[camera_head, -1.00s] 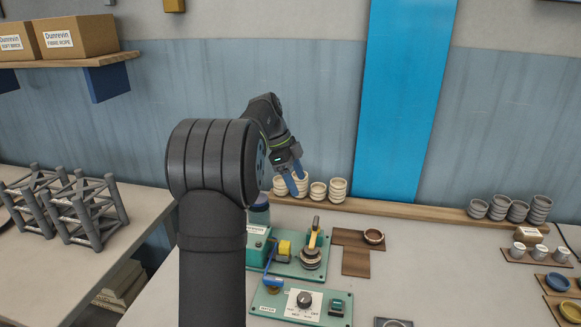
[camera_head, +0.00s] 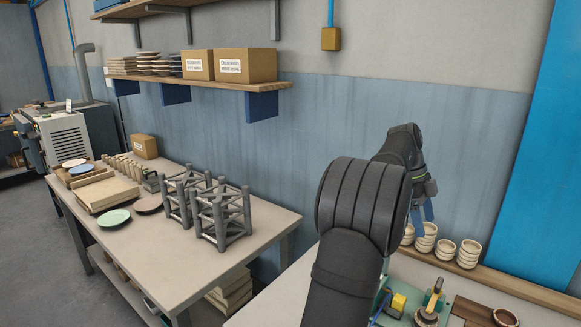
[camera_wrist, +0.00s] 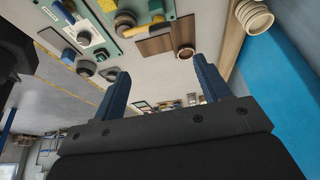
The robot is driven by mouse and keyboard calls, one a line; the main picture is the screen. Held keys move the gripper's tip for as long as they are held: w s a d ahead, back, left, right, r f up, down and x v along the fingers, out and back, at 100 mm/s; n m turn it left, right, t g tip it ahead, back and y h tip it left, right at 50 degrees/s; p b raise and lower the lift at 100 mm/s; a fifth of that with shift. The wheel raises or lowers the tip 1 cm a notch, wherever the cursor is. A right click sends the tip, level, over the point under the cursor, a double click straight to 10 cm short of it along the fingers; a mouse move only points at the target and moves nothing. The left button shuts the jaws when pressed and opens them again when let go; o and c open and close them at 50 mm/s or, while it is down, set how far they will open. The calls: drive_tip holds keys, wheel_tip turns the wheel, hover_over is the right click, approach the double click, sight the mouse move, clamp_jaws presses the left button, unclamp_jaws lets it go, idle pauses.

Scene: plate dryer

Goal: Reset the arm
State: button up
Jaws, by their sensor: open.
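My gripper (camera_head: 424,214) is raised at the right of the head view, in front of the wall and near the stacked cream bowls (camera_head: 426,237). In the wrist view my gripper (camera_wrist: 160,80) shows two blue fingers spread wide apart with nothing between them. My dark arm hides part of the bench and wall in the head view. The arm is bent, with its wrist end beyond the big dark joint.
A grey tube frame (camera_head: 222,215) stands on the left table (camera_head: 262,226), with a green plate (camera_head: 114,217) further left. A wall shelf (camera_head: 200,85) holds boxes and plates. The green bench device (camera_wrist: 118,14) lies below, beside a brown board (camera_wrist: 158,42).

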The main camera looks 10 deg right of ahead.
drive_tip(key=x, duration=1.7)
drive_tip(key=shift+d, duration=0.1)
